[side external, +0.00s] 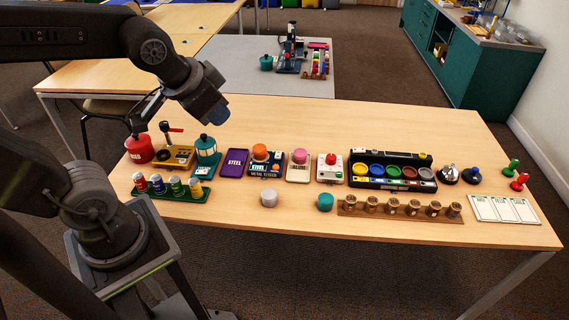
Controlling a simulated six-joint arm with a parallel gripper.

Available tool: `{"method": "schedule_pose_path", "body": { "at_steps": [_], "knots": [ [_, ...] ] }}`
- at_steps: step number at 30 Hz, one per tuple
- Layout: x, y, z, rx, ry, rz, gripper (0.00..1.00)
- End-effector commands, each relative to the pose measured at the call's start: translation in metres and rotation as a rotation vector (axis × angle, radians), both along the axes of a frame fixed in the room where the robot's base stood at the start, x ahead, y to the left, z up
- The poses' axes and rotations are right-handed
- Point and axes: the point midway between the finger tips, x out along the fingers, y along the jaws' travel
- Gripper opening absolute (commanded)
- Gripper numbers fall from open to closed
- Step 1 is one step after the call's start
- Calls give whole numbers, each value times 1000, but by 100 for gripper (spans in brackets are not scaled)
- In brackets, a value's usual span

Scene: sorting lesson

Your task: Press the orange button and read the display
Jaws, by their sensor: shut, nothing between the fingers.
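The orange button (260,152) is a round dome on top of a dark blue and white metal tester (265,172), near the middle of the table. Small lettering shows on the tester's front, but any display reading is too small to make out. My gripper (146,106) is shut and empty. It appears above the left part of the table, up and to the left of the tester, clear of the button. Its fingertips are small and dark in this view.
A purple tray (234,163) and a pink-topped block (299,165) flank the tester. A teal lantern-like item (205,156) and a red canister (139,149) stand left. The table's back strip is clear.

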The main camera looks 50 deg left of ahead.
Motion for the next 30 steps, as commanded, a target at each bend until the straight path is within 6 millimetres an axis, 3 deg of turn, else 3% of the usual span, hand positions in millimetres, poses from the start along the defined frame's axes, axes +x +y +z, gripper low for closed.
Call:
{"method": "schedule_pose_path", "body": {
  "at_steps": [3,7,30],
  "knots": [
    [-29,-15,4,-72,21,9,0],
    [-43,-22,5,-109,39,12,0],
    [-44,-23,5,-114,42,13,0]
  ]
}}
